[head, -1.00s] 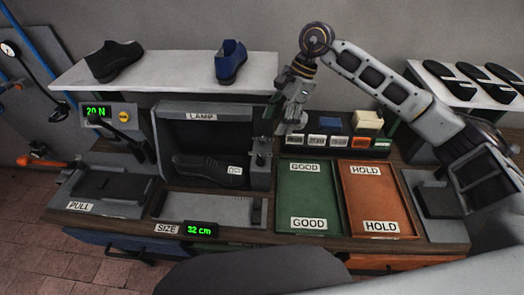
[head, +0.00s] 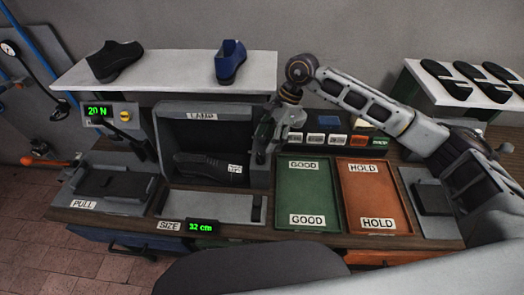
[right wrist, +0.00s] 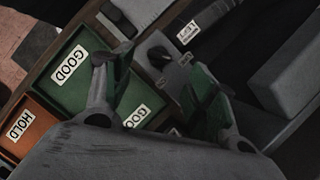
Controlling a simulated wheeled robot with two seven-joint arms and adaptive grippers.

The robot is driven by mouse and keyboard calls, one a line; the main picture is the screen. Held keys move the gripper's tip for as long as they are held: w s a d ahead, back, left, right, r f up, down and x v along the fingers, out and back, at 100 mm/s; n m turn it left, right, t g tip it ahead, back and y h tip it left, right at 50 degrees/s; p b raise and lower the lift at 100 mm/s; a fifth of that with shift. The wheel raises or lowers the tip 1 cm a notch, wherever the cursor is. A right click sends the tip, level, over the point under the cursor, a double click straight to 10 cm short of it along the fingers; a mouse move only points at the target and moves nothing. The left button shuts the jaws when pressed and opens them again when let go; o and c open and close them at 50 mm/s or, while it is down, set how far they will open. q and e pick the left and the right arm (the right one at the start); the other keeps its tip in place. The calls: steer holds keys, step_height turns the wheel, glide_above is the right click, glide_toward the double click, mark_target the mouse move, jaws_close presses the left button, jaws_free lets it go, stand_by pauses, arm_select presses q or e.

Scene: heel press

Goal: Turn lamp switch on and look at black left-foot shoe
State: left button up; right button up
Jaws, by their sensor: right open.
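The black shoe (head: 205,164) lies inside the grey lamp box (head: 163,122) under the LAMP sign, with a white label at its right end. The box interior looks dark. My right gripper (head: 265,147) points down, open, at the right side of the lamp box. It largely covers the lamp switch in the head view. In the right wrist view a dark round switch knob (right wrist: 158,56) on a grey plate lies between and beyond the open fingers (right wrist: 163,95); contact is not visible. The labelled shoe end (right wrist: 198,12) shows at the top there. My left gripper is not visible.
Green GOOD tray (head: 307,190) and orange HOLD tray (head: 375,195) lie empty at the right. Behind them stands a row of labelled buttons (head: 330,138). A black shoe (head: 116,62) and a blue shoe (head: 231,62) stand on the white shelf (head: 170,75). The size gauge reads 32 cm.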

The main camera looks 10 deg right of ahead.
mark_target(261, 155)
steer(key=shift+p+x, duration=0.85)
steer(key=shift+x, duration=2.6)
steer(key=shift+c, duration=0.5)
steer(key=c, duration=0.9)
